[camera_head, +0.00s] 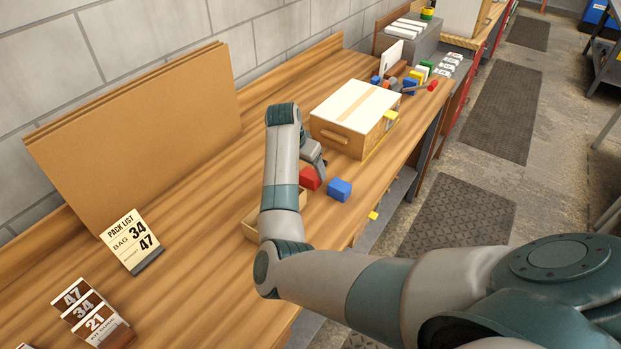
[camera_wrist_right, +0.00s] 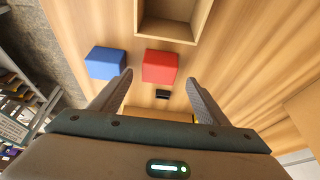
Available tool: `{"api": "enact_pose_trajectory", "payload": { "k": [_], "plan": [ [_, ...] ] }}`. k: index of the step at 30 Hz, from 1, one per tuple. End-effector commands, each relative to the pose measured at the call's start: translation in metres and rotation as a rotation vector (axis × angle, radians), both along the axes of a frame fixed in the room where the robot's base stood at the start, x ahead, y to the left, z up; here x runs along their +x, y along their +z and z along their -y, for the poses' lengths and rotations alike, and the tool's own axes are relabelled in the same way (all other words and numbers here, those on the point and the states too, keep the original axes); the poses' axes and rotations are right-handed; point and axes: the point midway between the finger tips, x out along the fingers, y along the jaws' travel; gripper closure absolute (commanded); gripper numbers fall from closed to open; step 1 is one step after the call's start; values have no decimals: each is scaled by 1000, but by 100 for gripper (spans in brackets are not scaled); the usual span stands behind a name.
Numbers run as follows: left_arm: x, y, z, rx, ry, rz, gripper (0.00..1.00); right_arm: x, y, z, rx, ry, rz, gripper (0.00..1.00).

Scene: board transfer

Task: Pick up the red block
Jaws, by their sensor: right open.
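The red block (camera_head: 309,178) stands on the wooden bench, beside the blue block (camera_head: 340,189). In the right wrist view the red block (camera_wrist_right: 160,66) is ahead of and between the open fingers of my right gripper (camera_wrist_right: 162,88), with nothing held. The blue block (camera_wrist_right: 105,62) is to its left there, outside the left finger. In the head view my right gripper (camera_head: 318,167) is just behind the red block, partly hidden by my arm. My left gripper is not in view.
An open wooden tray (camera_wrist_right: 140,28) lies close beyond the red block. A lidded wooden box (camera_head: 342,135) stands behind the blocks. A pack list card (camera_head: 130,240) stands at left.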

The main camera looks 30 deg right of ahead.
Motion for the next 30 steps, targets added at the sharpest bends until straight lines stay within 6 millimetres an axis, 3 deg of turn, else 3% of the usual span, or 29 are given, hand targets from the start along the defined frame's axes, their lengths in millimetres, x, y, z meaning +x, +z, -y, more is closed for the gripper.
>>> {"api": "enact_pose_trajectory", "payload": {
  "k": [7, 13, 29, 30],
  "plan": [
    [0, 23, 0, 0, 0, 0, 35, 0, -21, 8, 1, 0, -5, 31],
    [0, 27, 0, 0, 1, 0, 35, 4, -41, 15, -1, 0, -2, 31],
    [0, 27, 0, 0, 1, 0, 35, 4, -45, 15, 0, 0, 0, 31],
    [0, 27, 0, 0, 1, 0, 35, 4, -45, 15, 0, 0, 0, 41]
  ]
}}
